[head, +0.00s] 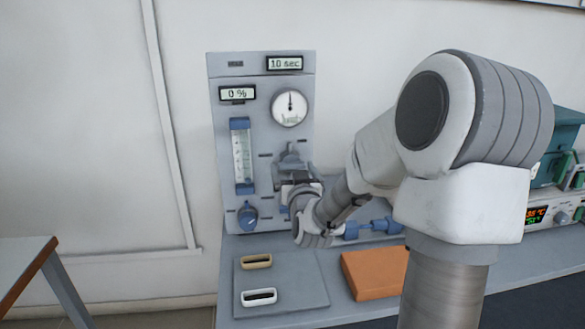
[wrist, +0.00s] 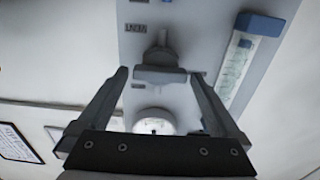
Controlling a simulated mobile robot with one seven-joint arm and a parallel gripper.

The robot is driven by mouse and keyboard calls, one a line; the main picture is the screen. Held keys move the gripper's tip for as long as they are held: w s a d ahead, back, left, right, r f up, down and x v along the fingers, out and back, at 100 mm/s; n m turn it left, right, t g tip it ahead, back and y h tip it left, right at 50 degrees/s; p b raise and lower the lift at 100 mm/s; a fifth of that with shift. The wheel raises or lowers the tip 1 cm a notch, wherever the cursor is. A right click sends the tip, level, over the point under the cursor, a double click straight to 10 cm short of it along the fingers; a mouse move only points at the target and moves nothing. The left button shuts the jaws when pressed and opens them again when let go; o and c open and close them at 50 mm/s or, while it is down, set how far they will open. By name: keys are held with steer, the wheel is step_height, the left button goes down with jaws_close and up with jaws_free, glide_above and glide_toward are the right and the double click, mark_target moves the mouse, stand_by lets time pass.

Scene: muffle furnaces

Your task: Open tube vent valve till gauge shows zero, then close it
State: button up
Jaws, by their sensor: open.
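A grey valve (head: 290,158) with a crossbar handle sticks out of the grey panel in the head view, below the round white gauge (head: 290,107). The gauge needle points about straight up; its scale is too small to read. My gripper (head: 290,180) is at the panel, just below the valve and partly hiding it. In the wrist view, which looks upside down, my gripper (wrist: 158,75) is open with one finger on each side of the valve handle (wrist: 160,74). Gaps show on both sides. I cannot tell how deep the handle sits between the fingertips.
The panel has a "0 %" display (head: 237,94), a "10 sec" display (head: 285,63), a blue-ended flowmeter (head: 242,157) and a blue knob (head: 247,216). An orange block (head: 374,274) and a grey mat (head: 310,287) with two small boats lie on the bench below.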

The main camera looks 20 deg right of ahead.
steer(key=shift+c, duration=0.2)
steer(key=c, duration=1.1)
steer(key=shift+m, duration=0.4)
steer(key=m+b, duration=0.1)
steer(key=m, duration=0.2)
steer(key=shift+m+b, duration=0.3)
steer(key=shift+b, duration=0.1)
steer(key=m+b, duration=0.1)
steer(key=m, duration=0.3)
steer(key=shift+f+m, duration=0.1)
steer(key=shift+m, duration=0.2)
steer(key=m+b, duration=0.1)
steer(key=m, duration=0.3)
steer(key=shift+b, duration=0.35)
steer(key=shift+d+m+b, duration=0.1)
steer(key=shift+m+b, duration=0.35)
steer(key=shift+m, duration=2.05)
